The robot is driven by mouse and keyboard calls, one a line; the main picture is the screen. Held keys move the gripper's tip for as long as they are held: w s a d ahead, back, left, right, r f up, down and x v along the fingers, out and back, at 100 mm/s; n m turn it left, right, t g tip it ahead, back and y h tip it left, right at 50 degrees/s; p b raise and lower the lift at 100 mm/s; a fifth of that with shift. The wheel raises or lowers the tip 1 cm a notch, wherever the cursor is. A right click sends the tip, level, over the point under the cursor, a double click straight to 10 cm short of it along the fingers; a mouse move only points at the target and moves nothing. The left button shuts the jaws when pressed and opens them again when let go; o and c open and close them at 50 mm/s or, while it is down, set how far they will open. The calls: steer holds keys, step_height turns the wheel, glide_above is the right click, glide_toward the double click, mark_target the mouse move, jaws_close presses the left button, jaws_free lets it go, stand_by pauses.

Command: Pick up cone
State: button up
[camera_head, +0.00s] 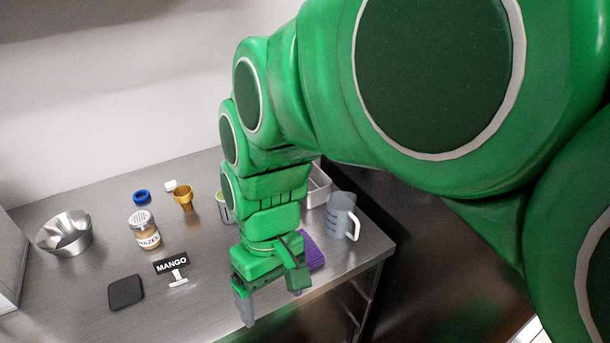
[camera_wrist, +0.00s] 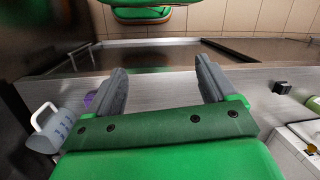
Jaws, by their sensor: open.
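The cone (camera_head: 183,199), a small golden-brown wafer cup with a wider rim, stands upright on the steel table (camera_head: 215,265) towards the back in the head view. I cannot make it out in the wrist view. My gripper (camera_head: 271,304) is at the front edge of the table, well to the right of and nearer than the cone. Its two grey fingers are apart with nothing between them, as the wrist view (camera_wrist: 162,70) also shows.
Near the cone are a white cap (camera_head: 171,186), a blue ring (camera_head: 142,197) and a hazel jar (camera_head: 144,230). A steel bowl (camera_head: 64,234), black square (camera_head: 126,291) and MANGO sign clip (camera_head: 172,265) lie left. A measuring jug (camera_head: 340,214) and purple item (camera_head: 312,250) are right.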

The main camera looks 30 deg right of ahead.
steer(key=w+a+r+n+y, duration=0.1)
steer(key=w+a+n+y, duration=0.15)
steer(key=w+a, duration=0.35)
steer(key=w+a+r+n+y, duration=0.1)
steer(key=w+a+n+y, duration=0.2)
steer(key=w, duration=0.5)
steer(key=n+t+y, duration=0.4)
steer(key=n+y, duration=0.3)
steer(key=n, duration=0.1)
glide_above(177, 195)
steer(key=s+d, duration=0.2)
steer(key=d, duration=0.1)
steer(key=shift+w+a+f, duration=0.1)
steer(key=shift+f, duration=5.85)
step_height(177, 195, down, 3)
steer(key=shift+f, duration=0.2)
steer(key=shift+x, duration=1.05)
steer(key=shift+w+a, duration=0.1)
steer(key=shift+a, duration=0.35)
steer(key=shift+c, duration=0.5)
